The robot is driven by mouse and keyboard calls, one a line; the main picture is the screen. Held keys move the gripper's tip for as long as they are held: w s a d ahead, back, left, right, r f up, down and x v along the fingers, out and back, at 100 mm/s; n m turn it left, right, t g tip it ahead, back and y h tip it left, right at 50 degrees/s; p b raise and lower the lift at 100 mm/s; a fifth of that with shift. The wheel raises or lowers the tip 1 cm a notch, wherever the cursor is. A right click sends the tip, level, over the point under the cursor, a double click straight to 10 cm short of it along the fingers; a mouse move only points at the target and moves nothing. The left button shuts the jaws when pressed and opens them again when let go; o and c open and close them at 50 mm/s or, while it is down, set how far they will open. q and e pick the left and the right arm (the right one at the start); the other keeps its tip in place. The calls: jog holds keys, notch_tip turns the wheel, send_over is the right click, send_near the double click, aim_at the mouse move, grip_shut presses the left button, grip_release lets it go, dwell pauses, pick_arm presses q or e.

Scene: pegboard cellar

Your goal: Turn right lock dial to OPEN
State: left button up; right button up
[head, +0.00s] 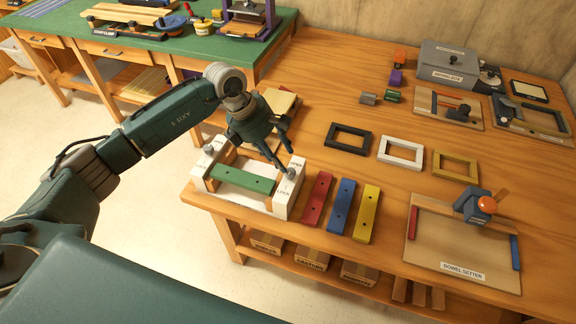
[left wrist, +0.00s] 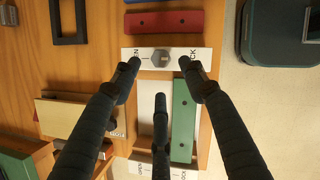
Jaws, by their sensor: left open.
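The white lock fixture (head: 283,205) stands at the table's front left edge with a green bar (head: 245,180) lying in it. The right lock dial (head: 291,173) is a small grey knob on the fixture's right end block, between the OPEN and LOCK labels. In the left wrist view, this dial (left wrist: 160,57) lies between and a little beyond my left fingertips. I cannot tell which label it points to. The left lock dial (head: 209,150) is on the other end block. My left gripper (head: 283,158) is open and empty, just above the right dial. My right gripper is not in view.
Red (head: 317,198), blue (head: 341,206) and yellow (head: 367,213) bars lie right of the fixture. Black (head: 348,138), white (head: 400,153) and yellow (head: 455,170) frames lie behind. A dowel setter board (head: 460,245) is at the right. A tan block (head: 284,103) lies behind my gripper.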

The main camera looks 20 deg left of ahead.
aim_at(290, 171)
pick_arm(q)
jog(key=p+x, duration=0.1)
jog(key=x, duration=0.6)
jog(key=shift+d+r, duration=0.1)
grip_shut()
